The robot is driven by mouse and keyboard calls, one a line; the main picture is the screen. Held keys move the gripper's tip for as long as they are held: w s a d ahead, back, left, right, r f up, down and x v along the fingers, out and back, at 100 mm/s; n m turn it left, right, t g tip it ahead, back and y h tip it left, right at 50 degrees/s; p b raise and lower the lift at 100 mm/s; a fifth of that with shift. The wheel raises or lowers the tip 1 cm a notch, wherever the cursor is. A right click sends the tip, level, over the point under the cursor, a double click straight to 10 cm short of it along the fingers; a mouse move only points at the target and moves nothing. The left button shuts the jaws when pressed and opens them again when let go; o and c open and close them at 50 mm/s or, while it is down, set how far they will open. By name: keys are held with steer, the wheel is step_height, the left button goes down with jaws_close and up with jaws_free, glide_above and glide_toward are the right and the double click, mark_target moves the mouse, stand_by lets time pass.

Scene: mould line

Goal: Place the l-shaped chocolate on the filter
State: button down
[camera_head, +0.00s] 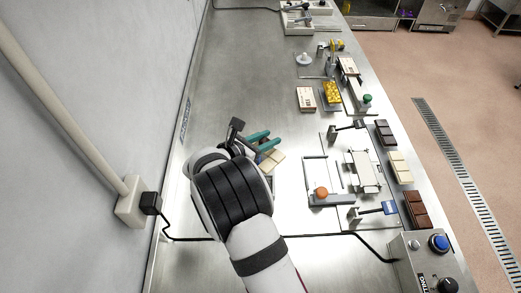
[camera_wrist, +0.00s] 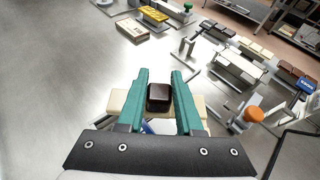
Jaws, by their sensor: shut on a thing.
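My gripper (camera_head: 262,141) has teal fingers and is over the left part of the steel bench. In the wrist view my gripper (camera_wrist: 158,95) is shut on a dark brown chocolate piece (camera_wrist: 159,98) between its fingertips. Its end looks blocky; I cannot make out the L shape from here. A flat cream-coloured piece (camera_wrist: 118,101) shows behind and below the fingers. It also shows beside the fingers in the head view (camera_head: 272,160), partly hidden by my arm. I cannot tell whether the chocolate touches it. I cannot tell for sure which thing is the filter.
Farther back are a printed box (camera_head: 306,98) and a yellow-filled tray (camera_head: 331,92). The far left bench is clear.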

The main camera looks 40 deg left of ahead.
steer(key=f, duration=0.1)
steer(key=a+f, duration=0.1)
steer(key=f, duration=0.3)
steer(key=shift+s+a, duration=0.3)
steer(key=shift+f, duration=0.15)
steer(key=c, duration=0.6)
jaws_free()
